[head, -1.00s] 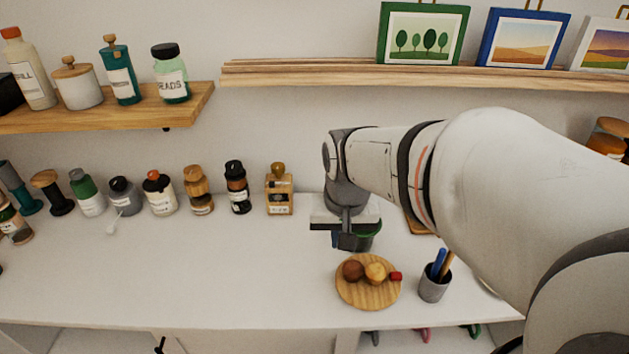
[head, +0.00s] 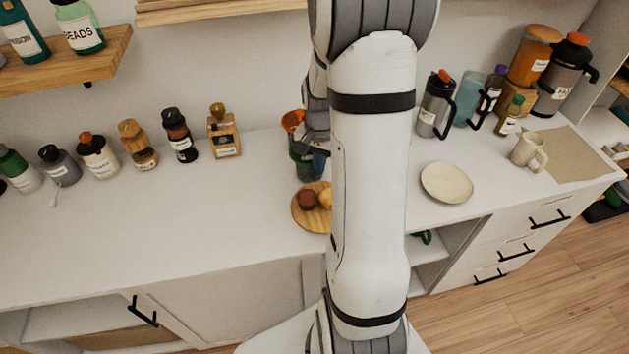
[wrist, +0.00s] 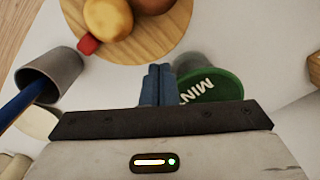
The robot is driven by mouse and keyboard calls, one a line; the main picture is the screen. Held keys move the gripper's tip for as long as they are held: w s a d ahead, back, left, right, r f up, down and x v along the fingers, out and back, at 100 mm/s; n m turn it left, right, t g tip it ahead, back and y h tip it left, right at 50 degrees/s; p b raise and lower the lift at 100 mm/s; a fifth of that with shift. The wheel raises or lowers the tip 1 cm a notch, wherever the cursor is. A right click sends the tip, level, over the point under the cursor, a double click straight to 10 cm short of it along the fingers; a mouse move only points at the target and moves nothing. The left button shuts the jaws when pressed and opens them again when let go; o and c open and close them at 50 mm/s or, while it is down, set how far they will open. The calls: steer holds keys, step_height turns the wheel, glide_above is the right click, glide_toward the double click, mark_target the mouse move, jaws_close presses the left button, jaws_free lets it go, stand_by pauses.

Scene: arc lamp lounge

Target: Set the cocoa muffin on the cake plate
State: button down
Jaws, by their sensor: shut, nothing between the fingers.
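The cocoa muffin (head: 307,199) is a small dark brown ball shape on a round wooden board (head: 300,220). In the wrist view the dark brown muffin (wrist: 152,4) is cut off by the top edge. The cake plate, a round cream plate (head: 446,183), lies empty on the counter to the right of my arm. My gripper's blue fingers (wrist: 160,84) are together and hold nothing, beside the board and near the green MINT lid. In the head view my gripper (head: 318,152) is partly hidden by my arm, just behind the board.
A golden muffin (wrist: 107,18) and a red cube (wrist: 88,44) share the board. A grey cup (wrist: 55,68) with a blue pen stands beside it. A jar with a green MINT lid (wrist: 212,88) is close to my fingers. A mug (head: 528,150) stands right of the plate.

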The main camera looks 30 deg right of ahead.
mark_target(319, 183)
step_height(319, 183, down, 4)
steer(key=shift+r, duration=0.1)
steer(key=s+a, duration=0.1)
steer(key=s+a+p, duration=0.1)
steer(key=shift+s+a+r, duration=0.15)
steer(key=shift+a+r, duration=0.15)
steer(key=shift+a, duration=0.1)
steer(key=shift+a+f, duration=0.1)
steer(key=shift+a, duration=0.05)
steer(key=shift+s, duration=0.1)
steer(key=shift+a, duration=0.1)
